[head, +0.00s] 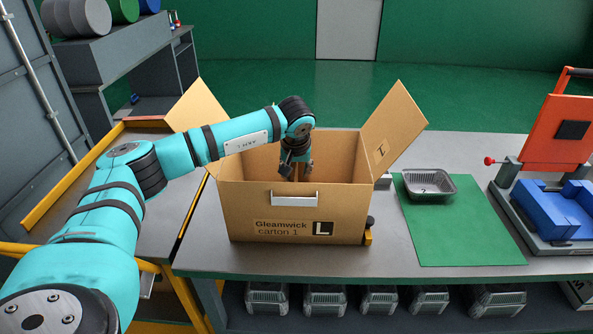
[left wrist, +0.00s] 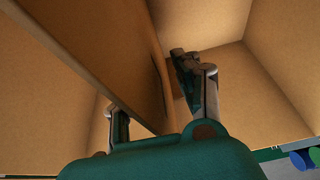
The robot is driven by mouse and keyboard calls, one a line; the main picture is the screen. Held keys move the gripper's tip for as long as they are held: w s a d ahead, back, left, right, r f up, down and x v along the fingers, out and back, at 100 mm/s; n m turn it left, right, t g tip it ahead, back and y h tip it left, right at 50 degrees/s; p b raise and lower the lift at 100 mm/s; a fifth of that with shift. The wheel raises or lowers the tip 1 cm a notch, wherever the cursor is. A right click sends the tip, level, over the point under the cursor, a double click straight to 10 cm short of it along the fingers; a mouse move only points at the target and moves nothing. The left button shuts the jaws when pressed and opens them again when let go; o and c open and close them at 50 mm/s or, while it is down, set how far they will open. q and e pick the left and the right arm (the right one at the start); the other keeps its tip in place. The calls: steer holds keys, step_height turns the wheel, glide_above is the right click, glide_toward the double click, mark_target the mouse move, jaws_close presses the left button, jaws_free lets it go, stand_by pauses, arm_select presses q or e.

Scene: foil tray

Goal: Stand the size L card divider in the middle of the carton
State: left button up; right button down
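The carton (head: 250,205) stands open on the bench, with a black L mark and "Gleamwick carton 1" on its front. My left gripper (head: 297,168) reaches down inside it near the middle. In the left wrist view, the card divider (left wrist: 105,45) is a brown panel standing between the two fingers of my left gripper (left wrist: 162,105). The fingers are spread, with a visible gap on each side of the panel. The divider's lower part and its size mark are hidden. My right gripper is out of view.
The carton's side flaps (head: 395,125) stand up and outward. A foil tray (head: 428,184) sits on a green mat (head: 465,230) to the right. A blue and orange press (head: 555,205) stands farther right. Several foil trays lie on the shelf below.

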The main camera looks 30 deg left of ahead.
arm_select(q)
steer(key=v, duration=1.1)
steer(key=shift+s+d+r, duration=0.1)
steer(key=shift+s+r, duration=0.05)
steer(key=shift+r, duration=0.2)
steer(key=shift+f, duration=0.1)
